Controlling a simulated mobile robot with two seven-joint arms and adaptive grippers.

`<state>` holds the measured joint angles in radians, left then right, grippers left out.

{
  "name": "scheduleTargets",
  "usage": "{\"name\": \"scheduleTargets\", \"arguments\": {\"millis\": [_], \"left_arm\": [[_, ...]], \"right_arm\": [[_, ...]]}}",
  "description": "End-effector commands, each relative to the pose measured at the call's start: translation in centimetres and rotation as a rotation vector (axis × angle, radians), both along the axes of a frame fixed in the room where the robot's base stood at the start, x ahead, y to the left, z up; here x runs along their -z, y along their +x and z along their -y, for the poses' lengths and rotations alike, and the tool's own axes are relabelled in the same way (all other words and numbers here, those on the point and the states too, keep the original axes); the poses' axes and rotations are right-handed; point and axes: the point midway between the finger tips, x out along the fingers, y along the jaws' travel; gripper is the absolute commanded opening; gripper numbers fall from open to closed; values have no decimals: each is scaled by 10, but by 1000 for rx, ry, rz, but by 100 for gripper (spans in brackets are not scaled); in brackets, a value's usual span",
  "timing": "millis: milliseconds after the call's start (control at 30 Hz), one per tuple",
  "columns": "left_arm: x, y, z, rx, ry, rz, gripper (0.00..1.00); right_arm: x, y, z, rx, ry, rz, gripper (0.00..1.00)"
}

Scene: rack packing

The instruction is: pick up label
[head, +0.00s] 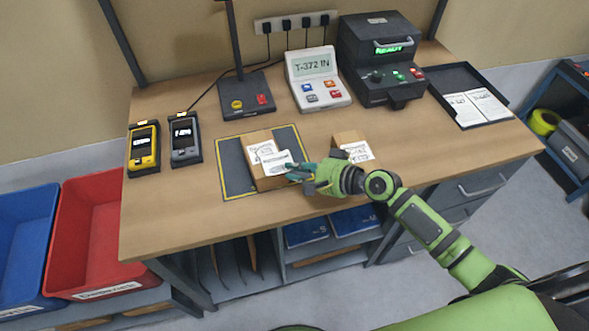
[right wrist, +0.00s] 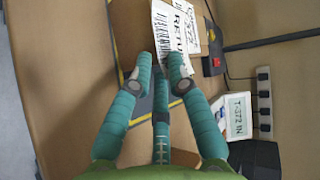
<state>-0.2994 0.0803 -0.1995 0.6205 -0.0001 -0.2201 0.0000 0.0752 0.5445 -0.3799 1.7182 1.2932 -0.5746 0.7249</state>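A small white label (head: 278,162) with printed text lies over the top of a brown cardboard box (head: 270,181). In the right wrist view the label (right wrist: 166,32) shows a barcode and large letters. My right gripper (head: 301,172) is at the label's right end, just over the box's right edge. In the right wrist view its teal fingertips (right wrist: 161,66) close around the label's near end, and the label sticks out beyond them. Another printed paper (head: 264,148) is on the box top behind the label. My left gripper is not in view.
The box stands on a dark mat (head: 236,181) with a yellow border. A second box (head: 349,136) is close right of my gripper. Two labels lie in a black tray (head: 453,81) at the right. Scanners, a display unit (head: 318,77) and a printer (head: 379,57) line the back.

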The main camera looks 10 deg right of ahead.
Motion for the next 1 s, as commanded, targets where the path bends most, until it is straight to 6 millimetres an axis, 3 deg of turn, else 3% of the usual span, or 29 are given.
{"name": "scheduleTargets", "arguments": {"millis": [100,200,633,867,1000], "left_arm": [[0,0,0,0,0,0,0],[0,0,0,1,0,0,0],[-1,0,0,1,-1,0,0],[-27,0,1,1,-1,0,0],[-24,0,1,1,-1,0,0]], "right_arm": [[0,0,0,0,0,0,18],[0,0,0,0,0,0,0],[1,-1,0,-1,-2,-2,0],[-27,-1,0,-1,-3,-3,0],[-24,-1,1,-1,-3,-3,0]]}}
